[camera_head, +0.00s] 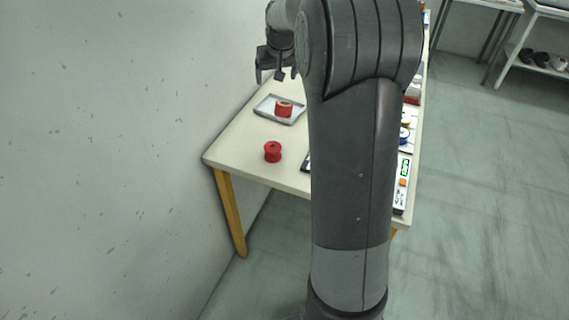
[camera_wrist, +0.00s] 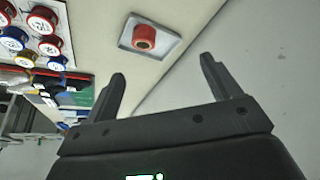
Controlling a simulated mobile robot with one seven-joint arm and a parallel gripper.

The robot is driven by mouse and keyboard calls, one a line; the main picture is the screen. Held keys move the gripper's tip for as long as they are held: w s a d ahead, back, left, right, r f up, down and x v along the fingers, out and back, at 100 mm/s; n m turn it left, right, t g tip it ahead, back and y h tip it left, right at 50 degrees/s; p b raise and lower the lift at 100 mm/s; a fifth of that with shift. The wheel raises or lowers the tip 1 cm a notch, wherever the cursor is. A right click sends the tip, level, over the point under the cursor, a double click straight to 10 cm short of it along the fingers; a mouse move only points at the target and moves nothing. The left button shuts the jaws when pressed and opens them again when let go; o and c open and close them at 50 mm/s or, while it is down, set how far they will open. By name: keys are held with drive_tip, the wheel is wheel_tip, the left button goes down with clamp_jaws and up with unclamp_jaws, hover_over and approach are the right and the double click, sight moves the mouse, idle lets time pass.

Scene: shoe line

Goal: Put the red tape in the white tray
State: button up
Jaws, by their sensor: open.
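The red tape (camera_head: 284,109) is a short red roll with a pale core. It stands inside the shallow white tray (camera_head: 264,108) on the table, right of the tray's middle. The wrist view also shows the red tape (camera_wrist: 144,38) in the tray (camera_wrist: 171,51), apart from my fingers. My gripper (camera_head: 269,76) is open and empty, raised above the table beyond the tray in the head view. Its two spread fingers (camera_wrist: 162,67) show in the wrist view with nothing between them.
A red spool (camera_head: 272,152) with flanged ends stands on the table (camera_head: 235,150) nearer its front edge. Several coloured rolls (camera_wrist: 14,38) sit on a white board at the wrist view's left. My arm hides much of the table. A wall runs along the left.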

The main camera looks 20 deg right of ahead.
drive_tip(key=s+a+r, duration=0.4)
drive_tip(key=s+a, duration=0.1)
drive_tip(key=s, duration=0.5)
drive_tip(key=s+a+r, duration=0.3)
drive_tip(key=s+a, duration=0.1)
drive_tip(key=s, duration=0.6)
drive_tip(key=s+a+f, duration=0.2)
drive_tip(key=s, duration=0.7)
drive_tip(key=s+a+f+n, duration=0.1)
drive_tip(key=s+a+f, duration=0.1)
drive_tip(key=s, duration=0.6)
drive_tip(key=shift+s+t+y, duration=0.3)
drive_tip(key=shift+s+t, duration=0.1)
drive_tip(key=shift+c, duration=1.1)
